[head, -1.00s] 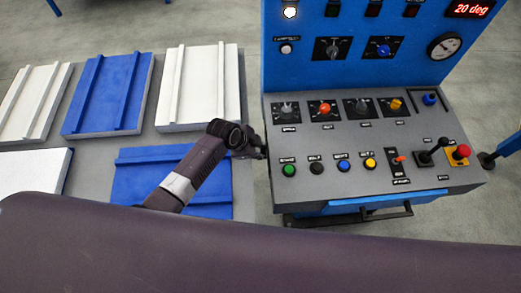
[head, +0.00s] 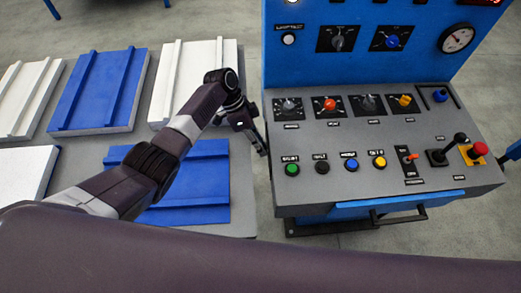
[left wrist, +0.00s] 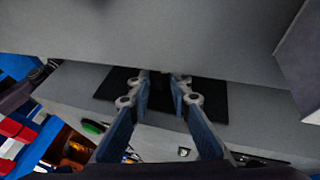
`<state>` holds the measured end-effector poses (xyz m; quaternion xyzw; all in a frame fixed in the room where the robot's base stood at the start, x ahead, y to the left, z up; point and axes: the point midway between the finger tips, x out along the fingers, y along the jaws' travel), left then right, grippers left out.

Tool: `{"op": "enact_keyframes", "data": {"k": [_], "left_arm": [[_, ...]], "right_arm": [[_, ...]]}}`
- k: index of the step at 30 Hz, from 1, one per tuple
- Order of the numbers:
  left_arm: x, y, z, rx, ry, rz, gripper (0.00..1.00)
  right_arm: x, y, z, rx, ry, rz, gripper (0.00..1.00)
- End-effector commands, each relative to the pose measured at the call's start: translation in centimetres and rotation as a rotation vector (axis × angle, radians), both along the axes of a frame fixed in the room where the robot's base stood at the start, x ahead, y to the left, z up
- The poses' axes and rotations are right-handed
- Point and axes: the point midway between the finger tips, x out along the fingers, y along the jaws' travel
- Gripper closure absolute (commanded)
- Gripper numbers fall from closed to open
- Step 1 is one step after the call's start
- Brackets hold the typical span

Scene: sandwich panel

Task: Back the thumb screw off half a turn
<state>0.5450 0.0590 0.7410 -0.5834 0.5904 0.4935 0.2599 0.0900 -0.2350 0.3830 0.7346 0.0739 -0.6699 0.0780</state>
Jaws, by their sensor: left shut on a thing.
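My left gripper (head: 261,146) reaches down at the left side of the grey control console (head: 330,140). In the left wrist view, its two fingers (left wrist: 161,82) are shut on a dark thing (left wrist: 161,96) in front of a black plate (left wrist: 215,98) on a grey face. This dark thing appears to be the thumb screw; its shape and turn angle are mostly hidden between the fingers. In the head view the arm and the console edge hide it. My right gripper is in neither view.
Blue and white panels (head: 100,88) lie on a grey table (head: 240,190) left of the console. A narrow gap separates table and console. The console top carries several knobs, buttons and a lever (head: 455,145). A blue upright panel (head: 285,65) with a gauge (head: 457,39) stands behind.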

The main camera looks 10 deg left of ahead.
Motion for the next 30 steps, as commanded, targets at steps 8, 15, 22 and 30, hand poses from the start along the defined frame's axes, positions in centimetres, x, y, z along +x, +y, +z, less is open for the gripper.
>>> {"op": "enact_keyframes", "data": {"k": [8,15,22,30], "left_arm": [[0.0,-0.02,-0.13,-0.007,0.036,0.001,1.0],[-0.03,-0.03,-0.1,-0.007,0.036,0.001,1.0],[-0.03,-0.03,-0.1,-0.007,0.036,0.001,0.66],[0.04,0.01,-0.04,-0.007,0.035,0.001,0.64]], "right_arm": [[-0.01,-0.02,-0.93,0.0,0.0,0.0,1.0],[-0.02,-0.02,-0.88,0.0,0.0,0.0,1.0],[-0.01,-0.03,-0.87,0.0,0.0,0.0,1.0],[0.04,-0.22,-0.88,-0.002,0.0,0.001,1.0]]}}
